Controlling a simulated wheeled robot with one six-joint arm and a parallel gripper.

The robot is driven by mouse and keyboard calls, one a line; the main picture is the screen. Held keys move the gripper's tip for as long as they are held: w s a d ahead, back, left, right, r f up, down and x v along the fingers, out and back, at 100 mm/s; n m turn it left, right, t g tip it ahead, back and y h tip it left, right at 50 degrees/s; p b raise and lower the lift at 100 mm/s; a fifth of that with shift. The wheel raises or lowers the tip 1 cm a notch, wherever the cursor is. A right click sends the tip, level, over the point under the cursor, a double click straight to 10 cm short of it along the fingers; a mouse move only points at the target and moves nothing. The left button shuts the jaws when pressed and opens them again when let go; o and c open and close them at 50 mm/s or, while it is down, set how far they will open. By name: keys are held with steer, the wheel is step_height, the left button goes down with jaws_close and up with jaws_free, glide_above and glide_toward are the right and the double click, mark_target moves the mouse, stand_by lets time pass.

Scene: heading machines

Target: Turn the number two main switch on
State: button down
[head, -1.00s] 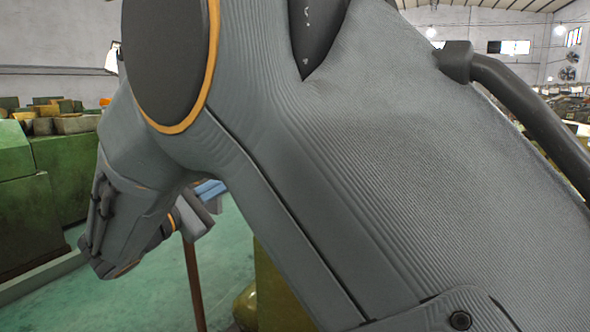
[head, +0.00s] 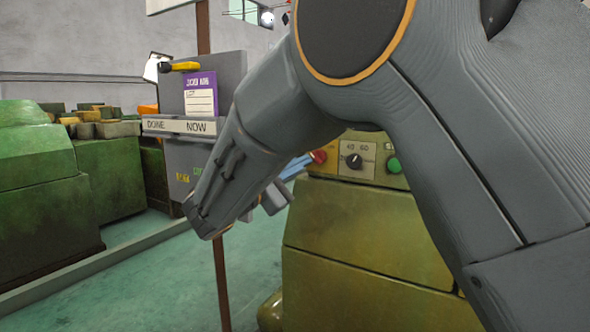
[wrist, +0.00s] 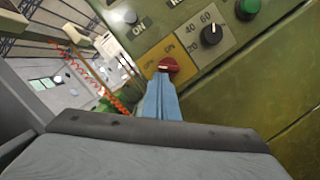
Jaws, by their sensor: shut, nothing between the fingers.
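A red switch knob (wrist: 168,66) sits on a yellow-orange plate on the green machine's panel, with small lettering beside it and "ON" above it. In the head view, the red knob (head: 319,157) shows just past my fingers. My gripper (wrist: 160,82) is shut and empty. Its blue fingers point at the knob, with tips right at its lower edge in the wrist view; I cannot tell whether they touch. In the head view, my gripper (head: 308,160) is partly hidden behind my wrist. No number for the switch is readable, and its setting is unclear.
Right of the knob are a black dial (wrist: 211,34) marked 20, 40, 60 and a green button (wrist: 247,8). An "ON" plate (wrist: 139,28) is above left. A grey board (head: 200,85) on a brown post stands left. Green floor (head: 150,285) is open at lower left.

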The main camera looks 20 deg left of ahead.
steer(key=shift+a+r+m+g+h+b, duration=0.1)
steer(key=shift+r+m+g+h+b, duration=0.1)
steer(key=shift+m+b, duration=0.45)
steer(key=shift+r+m+g+h+b, duration=0.1)
steer(key=shift+m+g+b, duration=0.1)
steer(key=shift+m+b, duration=0.4)
steer(key=r+m+g+b, duration=0.1)
steer(key=m+b, duration=0.3)
steer(key=m, duration=0.1)
steer(key=d+r+m+g+y+b, duration=0.1)
steer(key=m+b, duration=0.4)
steer(key=r+m+g+b, duration=0.1)
steer(key=m+b, duration=0.4)
steer(key=shift+d+y, duration=0.35)
steer(key=shift+y, duration=0.05)
steer(key=shift+s+r, duration=0.1)
stand_by(0.4)
stand_by(0.4)
